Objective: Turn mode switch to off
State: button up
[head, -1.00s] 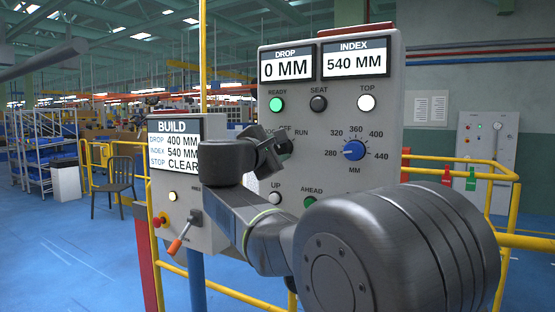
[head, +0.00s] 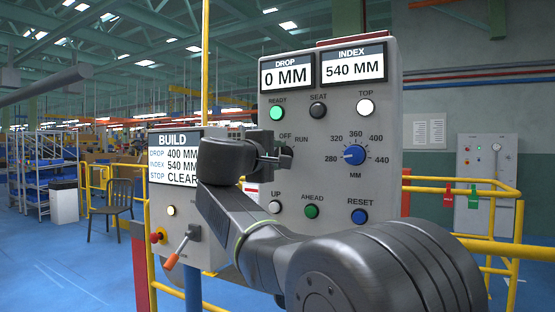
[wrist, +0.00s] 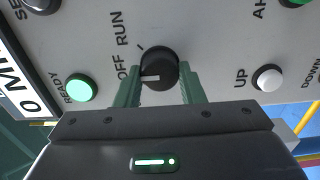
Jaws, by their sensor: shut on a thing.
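The mode switch is a black round knob (wrist: 158,66) with a white pointer line, on the grey control panel (head: 335,130). In the wrist view its pointer lies toward the OFF label (wrist: 124,79), with the RUN label (wrist: 120,35) off to one side. My gripper (wrist: 160,82) is shut on the knob, with one green finger on each side of it. In the head view my gripper (head: 281,157) is at the panel just below the OFF and RUN labels and hides most of the knob.
A blue MM dial (head: 354,154) is right of the switch. UP (head: 275,207), AHEAD (head: 311,211) and RESET (head: 359,216) buttons are below. The READY lamp (head: 277,113) glows green. A BUILD box (head: 172,190) with an orange-handled lever is at left. Yellow railings (head: 470,185) stand behind.

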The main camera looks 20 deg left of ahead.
dwell(0.3)
jog(key=o, duration=1)
jog(key=s, duration=0.9)
jog(key=s+a, duration=0.1)
jog(key=s, duration=0.3)
jog(key=shift+s, duration=0.4)
jog(key=w, duration=0.9)
jog(key=w+d, duration=0.1)
jog(key=w, duration=0.3)
jog(key=shift+w, duration=0.4)
